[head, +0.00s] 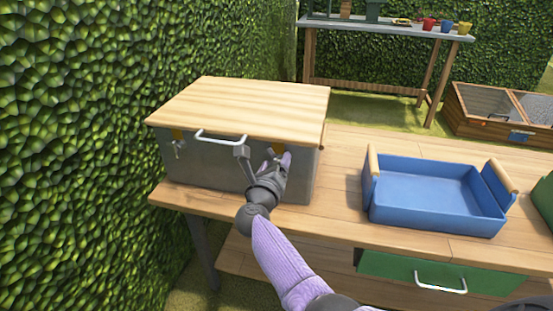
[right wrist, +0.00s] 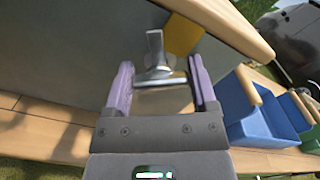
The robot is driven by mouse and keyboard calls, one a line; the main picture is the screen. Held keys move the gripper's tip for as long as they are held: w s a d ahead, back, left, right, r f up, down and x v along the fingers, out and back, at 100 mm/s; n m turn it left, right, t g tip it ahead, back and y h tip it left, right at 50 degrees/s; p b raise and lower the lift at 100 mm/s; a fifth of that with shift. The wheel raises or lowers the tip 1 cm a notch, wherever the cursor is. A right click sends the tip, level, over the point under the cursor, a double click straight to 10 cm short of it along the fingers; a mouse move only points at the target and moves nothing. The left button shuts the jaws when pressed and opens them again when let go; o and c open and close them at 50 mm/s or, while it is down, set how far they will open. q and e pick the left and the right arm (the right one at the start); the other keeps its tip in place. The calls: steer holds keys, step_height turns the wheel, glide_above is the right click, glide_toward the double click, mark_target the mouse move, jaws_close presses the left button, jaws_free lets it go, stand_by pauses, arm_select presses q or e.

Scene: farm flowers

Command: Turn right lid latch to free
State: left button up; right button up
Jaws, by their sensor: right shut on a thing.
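A grey box (head: 218,172) with a pale wooden lid (head: 245,105) stands at the left of the wooden bench, lid down. The right lid latch (right wrist: 155,46) is a silver turning piece beside a yellow plate (right wrist: 184,36) in the right wrist view. My right gripper (head: 277,161) is at the box front, below the lid edge. In the head view the gripper mostly hides this latch. The left latch (head: 178,149) hangs at the box's left front. My left gripper is out of view.
A white lid handle (head: 220,138) sticks out left of my right gripper. A blue tray (head: 436,208) with wooden handles stands on the bench to the right. A green drawer (head: 400,266) is under the bench top. A hedge (head: 75,120) rises close on the left.

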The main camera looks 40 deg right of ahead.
steer(key=n+p, duration=0.1)
steer(key=n, duration=0.2)
steer(key=shift+a+n, duration=0.1)
steer(key=shift+n, duration=0.3)
steer(key=n+p, duration=0.2)
steer(key=n, duration=0.3)
steer(key=shift+f, duration=0.1)
steer(key=shift+n, duration=0.7)
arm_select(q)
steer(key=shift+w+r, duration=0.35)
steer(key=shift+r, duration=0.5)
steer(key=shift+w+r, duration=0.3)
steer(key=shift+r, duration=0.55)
arm_select(e)
steer(key=shift+f+n, duration=0.1)
steer(key=shift+n, duration=0.5)
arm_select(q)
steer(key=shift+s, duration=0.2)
arm_select(e)
steer(key=o, duration=0.9)
steer(key=shift+o, duration=1.3)
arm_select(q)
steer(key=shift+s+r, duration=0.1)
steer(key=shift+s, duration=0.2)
